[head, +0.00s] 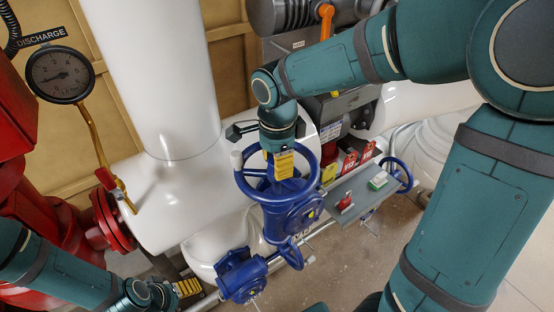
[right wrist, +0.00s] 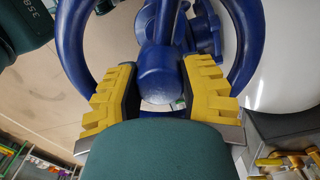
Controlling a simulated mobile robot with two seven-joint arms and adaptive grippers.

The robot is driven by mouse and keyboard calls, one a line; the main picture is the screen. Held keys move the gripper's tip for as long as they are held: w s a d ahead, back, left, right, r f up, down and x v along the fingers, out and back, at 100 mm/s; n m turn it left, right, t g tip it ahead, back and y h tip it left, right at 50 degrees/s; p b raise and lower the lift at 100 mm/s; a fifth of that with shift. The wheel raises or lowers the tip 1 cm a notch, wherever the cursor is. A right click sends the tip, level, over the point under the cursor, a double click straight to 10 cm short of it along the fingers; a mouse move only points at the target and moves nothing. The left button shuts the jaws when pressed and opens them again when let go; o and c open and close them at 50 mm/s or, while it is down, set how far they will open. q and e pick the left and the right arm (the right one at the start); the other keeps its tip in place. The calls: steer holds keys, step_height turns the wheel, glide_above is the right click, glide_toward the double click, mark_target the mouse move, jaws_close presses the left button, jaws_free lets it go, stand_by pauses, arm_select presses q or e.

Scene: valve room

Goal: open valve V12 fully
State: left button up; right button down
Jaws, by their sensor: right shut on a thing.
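A large blue handwheel (head: 243,180) sits on a blue valve body (head: 290,215) beside the white pipework, in the middle of the head view. My right gripper (head: 283,165) reaches down onto this wheel from above and is shut on it. In the right wrist view, its yellow-padded fingers (right wrist: 160,78) lie on either side of the blue hub, inside the wheel's rim (right wrist: 250,50). The exact contact is partly hidden. I cannot read a V12 tag on this valve. My left gripper (head: 188,288) is low at the left, away from the wheel; its opening is unclear.
Smaller blue valves (head: 240,275) sit below. A grey panel (head: 360,190) with red and green controls and red tags (head: 350,162) stands right of the wheel. A discharge gauge (head: 60,75) and red pipework are at the left. Another blue wheel (head: 402,176) is farther right. Floor shows at lower right.

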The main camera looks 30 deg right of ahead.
steer(key=n, duration=0.3)
steer(key=shift+n+p, duration=0.3)
steer(key=shift+p, duration=0.1)
steer(key=n, duration=0.4)
steer(key=shift+f+p, duration=0.1)
steer(key=shift+p, duration=0.25)
steer(key=n+p, duration=0.1)
steer(key=n, duration=0.4)
steer(key=shift+n, duration=0.3)
steer(key=n+p, duration=0.1)
steer(key=n, duration=0.2)
steer(key=n+p, duration=0.1)
steer(key=n, duration=0.2)
steer(key=n+p, duration=0.1)
steer(key=n, duration=0.5)
steer(key=shift+p, duration=0.4)
steer(key=shift+c, duration=1.9)
jaws_free()
